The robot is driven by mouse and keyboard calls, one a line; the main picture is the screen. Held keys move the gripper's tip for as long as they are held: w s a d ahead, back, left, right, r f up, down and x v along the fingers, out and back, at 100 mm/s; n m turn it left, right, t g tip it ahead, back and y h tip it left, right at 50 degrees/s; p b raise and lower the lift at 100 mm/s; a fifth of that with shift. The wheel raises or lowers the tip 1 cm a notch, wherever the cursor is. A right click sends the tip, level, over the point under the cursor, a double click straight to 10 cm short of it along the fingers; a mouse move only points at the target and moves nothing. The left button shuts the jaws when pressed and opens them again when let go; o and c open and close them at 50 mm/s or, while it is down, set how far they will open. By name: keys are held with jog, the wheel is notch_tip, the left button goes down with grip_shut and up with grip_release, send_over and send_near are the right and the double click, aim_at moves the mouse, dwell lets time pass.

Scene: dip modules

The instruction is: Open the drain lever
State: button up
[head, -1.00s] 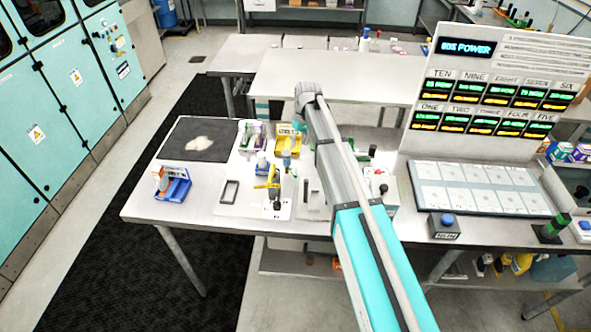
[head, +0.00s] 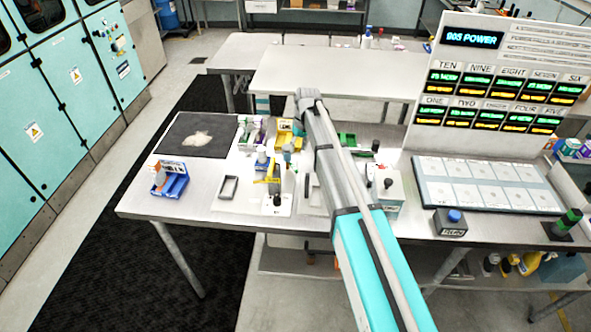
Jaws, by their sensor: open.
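My arm reaches from the lower right over the workbench (head: 150,207). My gripper (head: 299,127) is small at the arm's far end, above the bench's middle, and partly hidden; it is open and I see nothing held. A yellow upright part with a black knob (head: 274,180) stands on a white plate (head: 250,205) below and left of the gripper, apart from it. A box with a dark knob (head: 388,183) stands right of my arm. I cannot tell which of these, if either, is the drain lever. My arm hides part of the bench between them.
A blue tray (head: 174,187) and a dark mat (head: 172,143) with a pale patch are on the left. A yellow bin (head: 286,132) stands behind. A display panel (head: 497,85), a pale card board (head: 488,186) and a blue-button box (head: 450,223) are on the right.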

aim_at(294, 168)
jog(key=shift+s+a+f+b, duration=0.1)
jog(key=shift+a+f+b, duration=0.1)
jog(key=shift+f+b, duration=1.2)
jog(key=shift+s+a+f+b, duration=0.15)
jog(key=shift+a+f+b, duration=0.05)
jog(key=shift+f+b, duration=1.15)
jog(key=shift+s+a+f+b, duration=0.1)
jog(key=shift+a+f+b, duration=0.1)
jog(key=shift+f+b, duration=1.2)
jog(key=shift+f, duration=0.2)
jog(key=shift+c, duration=0.2)
grip_shut()
